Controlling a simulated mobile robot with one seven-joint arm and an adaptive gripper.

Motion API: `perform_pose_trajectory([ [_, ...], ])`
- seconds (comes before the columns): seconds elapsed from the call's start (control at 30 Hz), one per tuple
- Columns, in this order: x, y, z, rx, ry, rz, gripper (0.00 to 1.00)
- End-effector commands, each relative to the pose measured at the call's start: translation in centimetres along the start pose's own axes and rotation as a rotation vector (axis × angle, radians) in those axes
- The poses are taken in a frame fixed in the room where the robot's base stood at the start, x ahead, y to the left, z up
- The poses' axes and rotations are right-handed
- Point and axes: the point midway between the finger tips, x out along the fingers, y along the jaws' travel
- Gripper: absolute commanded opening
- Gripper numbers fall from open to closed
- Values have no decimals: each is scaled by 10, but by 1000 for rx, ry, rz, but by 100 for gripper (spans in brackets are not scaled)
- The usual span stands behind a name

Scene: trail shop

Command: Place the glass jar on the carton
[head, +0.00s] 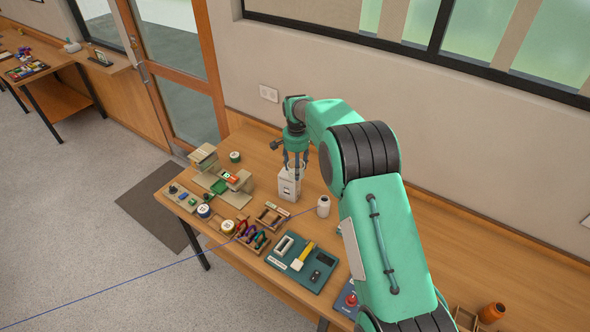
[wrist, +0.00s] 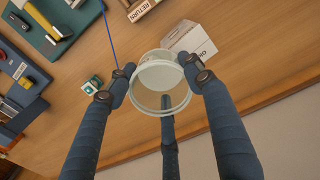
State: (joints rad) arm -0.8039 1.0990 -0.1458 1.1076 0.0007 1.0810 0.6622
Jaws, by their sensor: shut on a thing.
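The glass jar (wrist: 161,88) is clear and round, and sits between the three dark fingers of my gripper (wrist: 163,80) in the wrist view. My gripper (head: 296,163) is shut on it. The carton (head: 289,187) is a white box with print, standing on the wooden table. In the head view my fingers come down over the carton's top. In the wrist view the carton (wrist: 194,42) lies beyond the jar, up and to the right, partly hidden by the jar. I cannot tell whether the jar touches the carton.
A white bottle (head: 323,206) stands right of the carton. A teal board with tools (head: 301,263), a wooden rack of colored items (head: 251,236) and a beige machine (head: 229,186) are close by. The wall is behind; the tabletop between carton and wall is bare.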

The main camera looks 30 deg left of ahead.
Motion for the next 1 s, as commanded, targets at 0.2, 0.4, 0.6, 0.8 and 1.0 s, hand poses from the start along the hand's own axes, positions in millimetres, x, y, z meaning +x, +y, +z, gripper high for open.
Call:
perform_pose_trajectory([
  [0.2, 1, -12, -16, 0, 1, -1, 22],
  [0.4, 2, -16, -21, 0, 1, -1, 22],
  [0.6, 2, -16, -22, 0, 0, 0, 22],
  [0.8, 3, -16, -22, 0, 0, 0, 22],
  [1.0, 18, -16, -22, 0, 0, 0, 22],
])
